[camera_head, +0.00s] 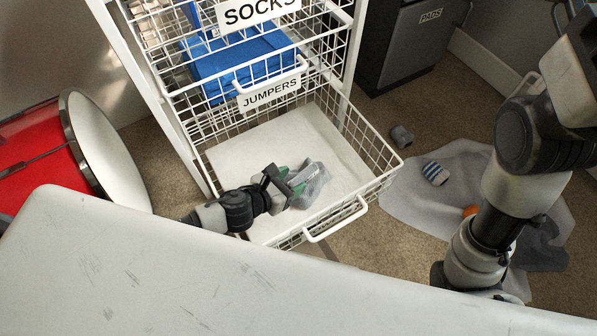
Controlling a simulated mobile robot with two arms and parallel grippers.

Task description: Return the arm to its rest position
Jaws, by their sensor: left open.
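My left arm reaches in from the left, over the open bottom wire basket (365,150) of a white drawer unit. My left gripper (287,182) is open, with its fingers beside a crumpled grey cloth (318,188) inside that basket. Whether the fingers touch the cloth I cannot tell. The cloth rests on the basket's pale floor, near the front. My right arm (505,195) stands folded at the right edge; its gripper is not in view.
Above is a basket labelled JUMPERS (270,94) with blue clothing (235,65). A grey cloth (450,185) lies on the carpet with a striped sock (435,173) on it; a dark sock (401,136) lies nearby.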

